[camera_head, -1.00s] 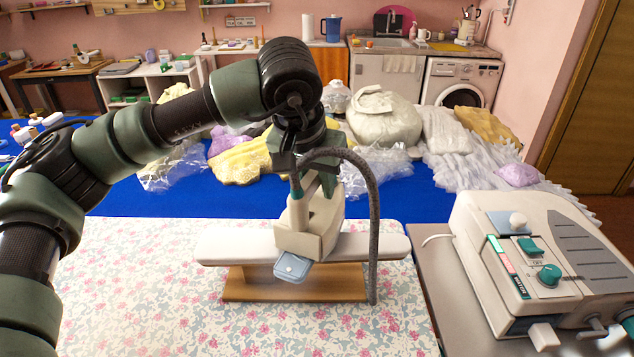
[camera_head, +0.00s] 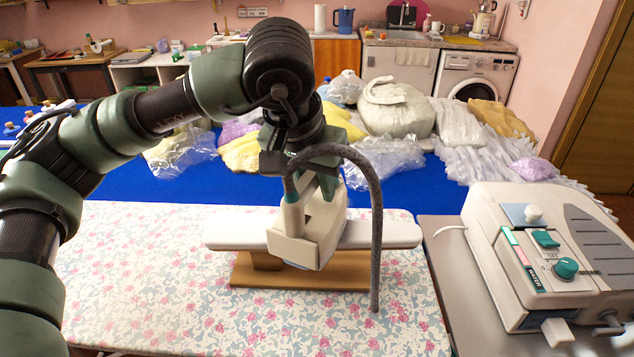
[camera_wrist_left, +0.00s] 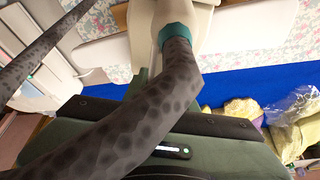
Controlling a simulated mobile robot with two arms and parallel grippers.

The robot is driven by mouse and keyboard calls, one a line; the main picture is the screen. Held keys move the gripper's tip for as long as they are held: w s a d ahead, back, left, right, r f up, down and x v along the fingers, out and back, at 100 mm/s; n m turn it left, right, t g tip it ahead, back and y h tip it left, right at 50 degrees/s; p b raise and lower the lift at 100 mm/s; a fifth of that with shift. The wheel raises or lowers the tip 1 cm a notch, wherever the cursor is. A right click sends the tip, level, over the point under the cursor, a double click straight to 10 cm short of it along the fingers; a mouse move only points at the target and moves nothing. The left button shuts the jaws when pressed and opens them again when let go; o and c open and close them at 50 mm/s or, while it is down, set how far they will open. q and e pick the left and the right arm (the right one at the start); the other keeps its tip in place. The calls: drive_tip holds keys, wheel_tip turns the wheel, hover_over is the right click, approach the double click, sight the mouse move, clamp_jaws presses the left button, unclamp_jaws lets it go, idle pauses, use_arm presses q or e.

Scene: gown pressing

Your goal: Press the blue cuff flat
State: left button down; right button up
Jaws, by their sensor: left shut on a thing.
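My left gripper (camera_head: 312,186) is shut on the cream steam iron (camera_head: 322,232) and holds it by its upper part. The iron also shows in the wrist view (camera_wrist_left: 195,22), with a teal collar and the dark hose. In the head view the iron stands over the middle of the white sleeve board (camera_head: 385,235), with its front face reaching past the board's near edge. The blue cuff is not visible now; the iron covers the place where it showed. I cannot tell whether the iron touches it. My right gripper is out of view.
The grey hose (camera_head: 377,220) loops down right of the iron. The sleeve board's wooden base (camera_head: 340,275) stands on a floral cover (camera_head: 180,270). A steam station (camera_head: 525,255) stands at the right. Bagged garments (camera_head: 395,108) lie behind on the blue surface (camera_head: 120,170).

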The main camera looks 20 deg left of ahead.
use_arm(q)
drive_tip(key=shift+s, duration=0.1)
drive_tip(key=shift+s+a+b, duration=0.15)
drive_tip(key=shift+s+b, duration=0.4)
drive_tip(key=shift+s, duration=0.55)
drive_tip(key=shift+s+a+b, duration=0.15)
drive_tip(key=shift+s+b, duration=0.15)
drive_tip(key=shift+s, duration=1)
drive_tip(key=shift+w+d+f, duration=0.1)
drive_tip(key=shift+w+d, duration=0.05)
drive_tip(key=shift+w, duration=1.1)
drive_tip(key=shift+w+d, duration=0.15)
drive_tip(key=shift+w, duration=1.05)
drive_tip(key=shift+w+d+p, duration=0.15)
drive_tip(key=shift+w+p, duration=0.15)
drive_tip(key=shift+w, duration=1)
drive_tip(key=shift+w+d+p, duration=0.1)
drive_tip(key=shift+w+p, duration=0.2)
drive_tip(key=shift+w, duration=0.95)
